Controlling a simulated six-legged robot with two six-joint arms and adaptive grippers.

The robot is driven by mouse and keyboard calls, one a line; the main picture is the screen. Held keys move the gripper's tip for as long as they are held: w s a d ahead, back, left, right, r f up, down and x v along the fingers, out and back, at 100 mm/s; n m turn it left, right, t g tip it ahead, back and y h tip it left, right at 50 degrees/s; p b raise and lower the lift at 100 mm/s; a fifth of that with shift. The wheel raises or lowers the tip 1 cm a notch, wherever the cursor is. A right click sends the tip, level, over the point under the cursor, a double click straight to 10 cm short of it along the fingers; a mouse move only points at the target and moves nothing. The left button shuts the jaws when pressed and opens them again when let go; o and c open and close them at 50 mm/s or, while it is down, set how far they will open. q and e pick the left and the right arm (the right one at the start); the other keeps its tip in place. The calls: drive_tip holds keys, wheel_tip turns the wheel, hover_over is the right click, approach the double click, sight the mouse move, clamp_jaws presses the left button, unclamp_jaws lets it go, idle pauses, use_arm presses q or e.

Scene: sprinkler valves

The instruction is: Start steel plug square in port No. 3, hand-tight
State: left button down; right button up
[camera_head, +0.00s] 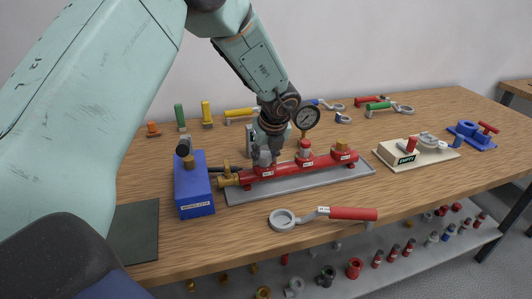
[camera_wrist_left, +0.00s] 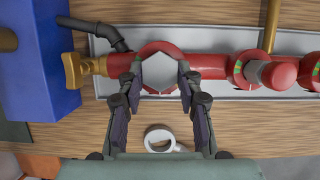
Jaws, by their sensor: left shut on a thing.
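My left gripper (camera_head: 265,154) is down at the left end of the red manifold (camera_head: 325,164), over its leftmost port. In the left wrist view the gripper (camera_wrist_left: 160,84) is shut on the steel plug (camera_wrist_left: 158,72), a grey hex head between the two fingers. The plug appears centred over the red round port (camera_wrist_left: 148,47), whose rim shows around it. The plug's lower end and thread are hidden, so I cannot tell whether it is in the port. The port label is too small to read surely. My right gripper is not in view.
A blue pump box (camera_head: 194,187) stands close left of the manifold, joined by a black hose. A pressure gauge (camera_head: 306,118) rises behind. A red-handled wrench (camera_head: 350,214) lies in front. A cream stand (camera_head: 415,151) is at right. Fittings lie on the shelf below.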

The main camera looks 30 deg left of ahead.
use_arm(q)
drive_tip(key=shift+m+t+p, duration=0.3)
drive_tip(key=shift+m+p, duration=0.2)
drive_tip(key=shift+m, duration=0.3)
drive_tip(key=shift+a+h, duration=0.1)
drive_tip(key=shift+h, duration=0.2)
drive_tip(key=shift+s+r+m+p, duration=0.1)
drive_tip(key=shift+m+p, duration=0.4)
drive_tip(key=shift+p, duration=0.05)
drive_tip(key=shift+m+t+h+p, duration=0.3)
drive_tip(key=shift+m+h+p, duration=0.1)
drive_tip(key=shift+m+p, duration=0.4)
drive_tip(key=shift+a+m+p, duration=0.1)
drive_tip(key=shift+m+p, duration=0.5)
drive_tip(key=shift+p, duration=0.4)
drive_tip(key=shift+m+h+p, duration=0.4)
drive_tip(key=shift+m+p, duration=0.3)
drive_tip(key=shift+p, duration=0.45)
